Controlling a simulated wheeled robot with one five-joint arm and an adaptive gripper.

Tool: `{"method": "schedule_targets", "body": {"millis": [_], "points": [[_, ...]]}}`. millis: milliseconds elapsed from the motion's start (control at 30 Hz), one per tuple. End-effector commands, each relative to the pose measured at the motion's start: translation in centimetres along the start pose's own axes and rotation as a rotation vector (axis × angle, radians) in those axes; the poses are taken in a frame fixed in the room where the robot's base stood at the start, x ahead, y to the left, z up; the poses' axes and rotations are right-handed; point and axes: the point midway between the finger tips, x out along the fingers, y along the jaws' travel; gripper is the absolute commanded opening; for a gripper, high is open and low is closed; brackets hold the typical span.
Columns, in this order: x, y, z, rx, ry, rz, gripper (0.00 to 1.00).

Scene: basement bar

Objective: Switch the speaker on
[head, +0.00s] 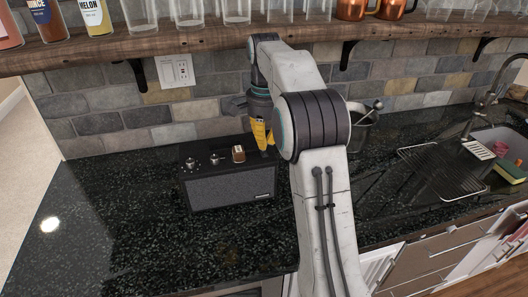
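The speaker (231,187) is a black box with a grey mesh front on the dark counter, against the brick wall. Its top carries small silver knobs (190,163) at the left and middle, and a brown-and-white switch (238,154) right of them. My gripper (264,138), with yellow fingers, points down above the right end of the speaker's top, just right of the switch. It looks small and partly overlapped, so I cannot tell whether the fingers are apart or touching the speaker. My arm hides the counter right of the speaker.
A wooden shelf (120,53) with glasses, bottles and copper mugs runs above the counter. A dark container with utensils (360,125) stands behind my arm. A drying rack (440,168) and sink (497,145) are at right. The counter (130,215) left of the speaker is clear.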

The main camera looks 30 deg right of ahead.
Motion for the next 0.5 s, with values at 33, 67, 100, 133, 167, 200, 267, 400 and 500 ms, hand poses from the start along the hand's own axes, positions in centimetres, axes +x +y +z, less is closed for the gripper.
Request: {"method": "schedule_targets", "body": {"millis": [33, 67, 100, 133, 167, 200, 267, 400, 500], "points": [[0.05, 0.0, 0.0, 0.0, 0.0, 0.0, 0.0], [0.07, 0.0, 0.0, 0.0, 0.0, 0.0, 0.0], [0.11, 0.0, 0.0, 0.0, 0.0, 0.0, 0.0], [0.14, 0.0, 0.0, 0.0, 0.0, 0.0, 0.0], [0.17, 0.0, 0.0, 0.0, 0.0, 0.0, 0.0], [0.22, 0.0, 0.0, 0.0, 0.0, 0.0, 0.0], [0.3, 0.0, 0.0, 0.0, 0.0, 0.0, 0.0], [0.49, 0.0, 0.0, 0.0, 0.0, 0.0, 0.0], [0.61, 0.0, 0.0, 0.0, 0.0, 0.0, 0.0]]}}
